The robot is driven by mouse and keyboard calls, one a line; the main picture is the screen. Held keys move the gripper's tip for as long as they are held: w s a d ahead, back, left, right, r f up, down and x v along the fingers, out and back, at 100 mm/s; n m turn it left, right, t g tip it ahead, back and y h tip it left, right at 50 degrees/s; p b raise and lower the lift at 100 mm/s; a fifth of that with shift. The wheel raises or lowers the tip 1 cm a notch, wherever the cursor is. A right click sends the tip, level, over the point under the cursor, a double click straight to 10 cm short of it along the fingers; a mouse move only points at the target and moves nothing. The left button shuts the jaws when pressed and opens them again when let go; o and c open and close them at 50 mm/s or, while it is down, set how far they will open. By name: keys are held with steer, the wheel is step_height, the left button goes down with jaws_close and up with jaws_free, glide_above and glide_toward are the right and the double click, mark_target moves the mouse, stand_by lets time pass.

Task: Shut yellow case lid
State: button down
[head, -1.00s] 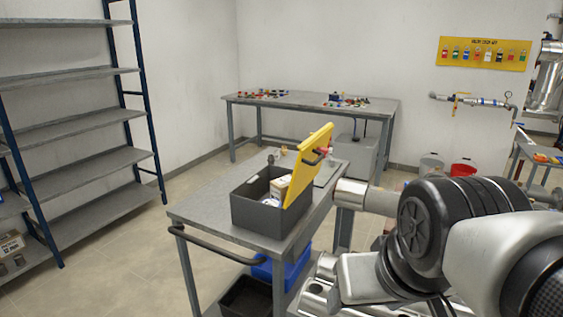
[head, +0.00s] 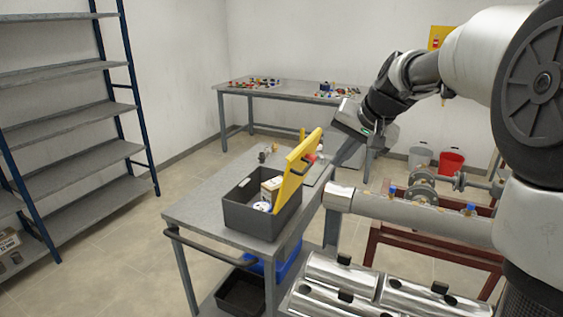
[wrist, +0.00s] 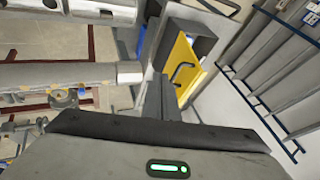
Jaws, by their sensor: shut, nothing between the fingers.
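The dark grey case (head: 238,218) stands on the grey trolley. Its yellow lid (head: 296,170) is hinged at the right side and stands open, tilted up and to the right. A small box and a white item lie inside the case. In the wrist view the yellow lid (wrist: 182,68), with a dark handle on it, shows beyond the fingers. My gripper (head: 338,160) is shut and empty, just right of the lid's outer face, fingers pointing down. A gap to the lid seems to remain, but depth is hard to tell. My gripper's fingers (wrist: 160,95) show in the wrist view.
The trolley top (head: 195,210) is bare left of the case, with small fittings behind it. A silver pipe (head: 400,212) runs close to the trolley's right side. A bench (head: 300,95) with small parts stands at the back, shelving (head: 75,110) at the left.

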mark_target(305, 172)
steer(key=w+a+f, duration=0.3)
steer(key=w+f, duration=0.4)
steer(key=w, duration=0.2)
steer(key=shift+w+a+f+t, duration=0.25)
steer(key=shift+w+t, duration=0.05)
steer(key=shift+p, duration=0.3)
